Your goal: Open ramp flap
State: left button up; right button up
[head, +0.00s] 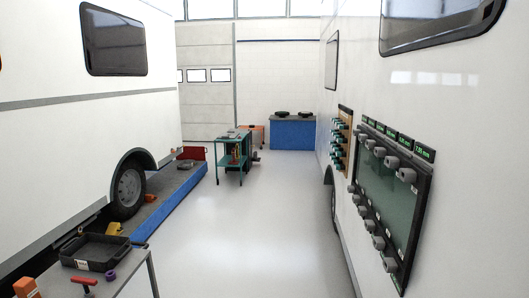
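A long low ramp with a blue side (172,207) runs along the floor under the left motorhome (85,110). A red upright panel (191,153) stands at the ramp's far end; it may be the ramp flap, but it is too small to tell its hinge or exact state. The motorhome's wheel (129,188) stands at the ramp, with an orange block (151,198) beside it. Neither of my grippers is in view.
A near bench at bottom left holds a black tray (95,252), a red-handled tool (84,284) and a purple ring (110,275). A green cart (232,152) stands mid-floor. A second motorhome with a panel (390,190) fills the right. The central floor is clear.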

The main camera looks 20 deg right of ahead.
aim_at(190, 152)
jog(key=z, duration=0.25)
jog(key=i+l+z, duration=0.1)
jog(key=i+z, duration=0.2)
jog(key=i, duration=0.55)
jog(key=i+z, duration=0.35)
jog(key=i, duration=12.55)
jog(key=j, duration=0.1)
